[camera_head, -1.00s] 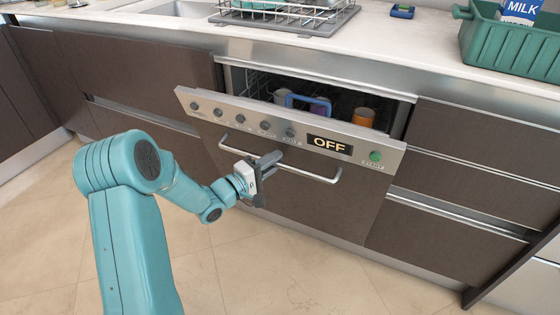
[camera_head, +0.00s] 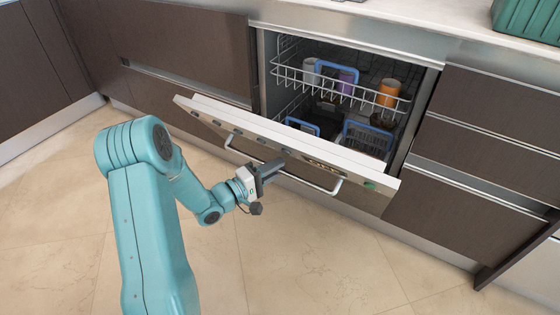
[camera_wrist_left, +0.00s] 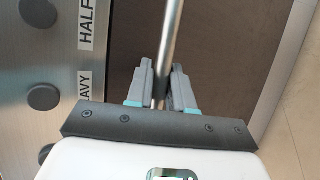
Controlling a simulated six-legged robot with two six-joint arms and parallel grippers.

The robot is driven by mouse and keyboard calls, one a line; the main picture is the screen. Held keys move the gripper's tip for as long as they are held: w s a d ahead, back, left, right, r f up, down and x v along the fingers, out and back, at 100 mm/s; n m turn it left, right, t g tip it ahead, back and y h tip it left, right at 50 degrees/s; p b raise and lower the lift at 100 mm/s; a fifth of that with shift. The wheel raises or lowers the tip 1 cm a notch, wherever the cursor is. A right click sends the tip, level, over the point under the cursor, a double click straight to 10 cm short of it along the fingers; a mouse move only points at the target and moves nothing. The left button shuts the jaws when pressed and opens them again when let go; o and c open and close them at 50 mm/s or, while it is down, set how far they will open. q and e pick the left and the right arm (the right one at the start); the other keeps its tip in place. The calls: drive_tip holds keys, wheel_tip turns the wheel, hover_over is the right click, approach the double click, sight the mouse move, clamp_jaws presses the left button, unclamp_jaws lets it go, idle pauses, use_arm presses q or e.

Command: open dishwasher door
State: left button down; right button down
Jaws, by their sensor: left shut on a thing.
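The dishwasher door (camera_head: 240,123) is partly open, tilted outward with its top edge away from the cabinet. Its silver handle bar (camera_head: 325,187) runs along the front and also shows in the left wrist view (camera_wrist_left: 171,30). My left gripper (camera_head: 268,172) is shut around the handle near its middle. In the left wrist view its two fingers (camera_wrist_left: 161,84) sit on both sides of the bar. Inside the dishwasher, the upper rack (camera_head: 345,92) holds cups, and the lower rack (camera_head: 368,140) is partly visible behind the door. My right gripper is not in view.
Dark cabinets with drawers (camera_head: 490,150) stand right of the dishwasher, and more (camera_head: 160,50) stand left. A green crate (camera_head: 527,20) sits on the counter (camera_head: 425,20). The tiled floor (camera_head: 300,260) in front is clear.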

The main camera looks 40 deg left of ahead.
use_arm(q)
drive_tip(key=shift+s+d+f+b, duration=0.2)
drive_tip(key=shift+s+f+b, duration=0.1)
drive_tip(key=shift+s+f, duration=0.65)
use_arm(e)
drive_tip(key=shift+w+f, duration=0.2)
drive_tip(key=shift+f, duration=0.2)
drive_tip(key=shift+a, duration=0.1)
use_arm(q)
drive_tip(key=c, duration=1.1)
unclamp_jaws()
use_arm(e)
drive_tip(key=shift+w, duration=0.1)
